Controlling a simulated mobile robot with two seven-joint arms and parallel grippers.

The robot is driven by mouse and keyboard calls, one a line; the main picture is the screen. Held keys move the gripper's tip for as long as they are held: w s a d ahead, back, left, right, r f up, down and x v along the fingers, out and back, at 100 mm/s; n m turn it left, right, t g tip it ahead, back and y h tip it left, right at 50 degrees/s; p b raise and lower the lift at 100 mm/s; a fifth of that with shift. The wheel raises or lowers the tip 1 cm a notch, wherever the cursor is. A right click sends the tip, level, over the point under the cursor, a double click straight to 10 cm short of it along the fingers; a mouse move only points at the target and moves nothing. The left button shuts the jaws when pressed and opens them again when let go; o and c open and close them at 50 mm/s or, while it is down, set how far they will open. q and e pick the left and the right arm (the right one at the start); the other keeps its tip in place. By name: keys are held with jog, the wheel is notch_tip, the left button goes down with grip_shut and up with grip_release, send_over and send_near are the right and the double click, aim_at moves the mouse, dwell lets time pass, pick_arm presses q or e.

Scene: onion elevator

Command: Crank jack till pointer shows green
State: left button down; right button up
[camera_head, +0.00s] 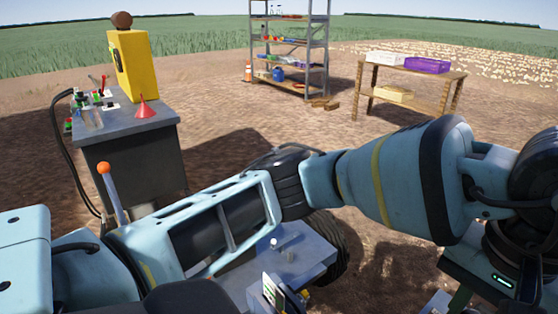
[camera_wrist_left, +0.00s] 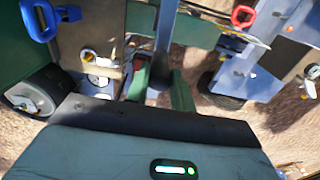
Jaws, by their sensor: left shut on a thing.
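My left gripper (camera_wrist_left: 160,80) shows in the left wrist view, with green fingers either side of a narrow grey-blue bar (camera_wrist_left: 166,30). It is shut on this bar, which I cannot identify surely as the jack's crank. My right gripper is not in view.
A blue handle (camera_wrist_left: 40,20) and a red handle (camera_wrist_left: 243,16) flank the bar. A grey-blue platform (camera_head: 300,258) sits beside a dark wheel (camera_head: 338,258). A grey bench (camera_head: 130,135) stands left; a shelf rack (camera_head: 290,50) and wooden table (camera_head: 410,72) stand behind, with bare soil between.

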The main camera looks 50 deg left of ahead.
pick_arm(q)
jog(key=shift+s+d+f, duration=0.15)
jog(key=shift+d+f, duration=0.1)
jog(key=shift+d+m+b, duration=0.4)
jog(key=shift+d+m, duration=0.25)
jog(key=shift+m, duration=0.15)
jog(key=shift+a+r+n, duration=0.1)
jog(key=shift+a+n, duration=0.25)
jog(key=shift+n, duration=0.05)
dwell(0.4)
